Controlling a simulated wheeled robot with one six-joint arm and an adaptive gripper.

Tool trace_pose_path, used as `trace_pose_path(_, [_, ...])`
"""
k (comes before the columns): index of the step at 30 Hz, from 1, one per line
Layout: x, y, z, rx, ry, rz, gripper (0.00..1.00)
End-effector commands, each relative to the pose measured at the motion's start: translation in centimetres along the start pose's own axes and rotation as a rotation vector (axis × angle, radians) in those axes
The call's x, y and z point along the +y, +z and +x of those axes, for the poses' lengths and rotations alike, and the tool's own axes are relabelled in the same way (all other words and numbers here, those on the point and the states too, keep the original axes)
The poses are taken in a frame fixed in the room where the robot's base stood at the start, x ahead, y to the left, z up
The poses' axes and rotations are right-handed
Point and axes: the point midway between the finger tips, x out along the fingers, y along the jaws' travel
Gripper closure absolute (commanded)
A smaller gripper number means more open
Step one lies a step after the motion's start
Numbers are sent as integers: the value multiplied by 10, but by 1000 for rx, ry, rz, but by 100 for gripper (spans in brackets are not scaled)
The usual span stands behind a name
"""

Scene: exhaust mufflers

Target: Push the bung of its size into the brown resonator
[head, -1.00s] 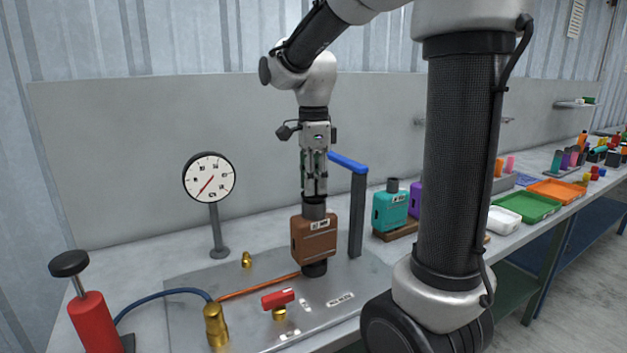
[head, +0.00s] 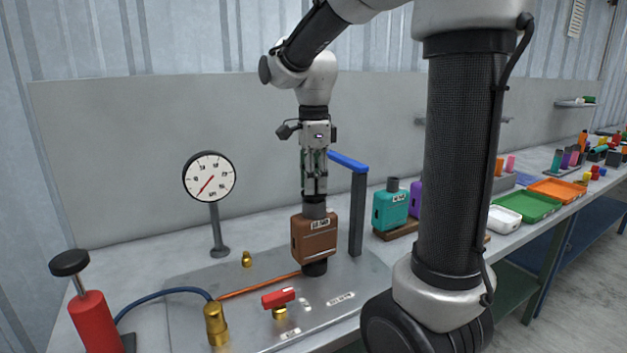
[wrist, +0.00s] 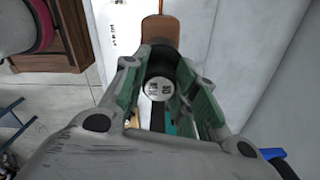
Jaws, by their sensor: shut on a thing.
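In the wrist view my gripper (wrist: 160,88) is shut on a bung (wrist: 158,89), whose round pale end with dark marks shows between the green-lined fingers. The bung's lower part is hidden, and I cannot tell how deep it sits in the neck.
A grey post with a blue arm (head: 347,162) stands close right of the resonator. A dial gauge (head: 209,178), red valve handle (head: 278,297), brass fitting (head: 215,323) and red pump (head: 92,320) are to the left and front. A teal resonator (head: 390,210) and trays (head: 528,206) lie to the right.

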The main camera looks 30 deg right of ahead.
Motion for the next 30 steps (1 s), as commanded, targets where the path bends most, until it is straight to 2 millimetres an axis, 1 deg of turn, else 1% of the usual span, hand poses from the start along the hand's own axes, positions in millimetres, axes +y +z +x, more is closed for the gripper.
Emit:
trace_pose_path(16, [0,0,0,0,0,0,92])
trace_pose_path(30, [0,0,9,0,0,0,92])
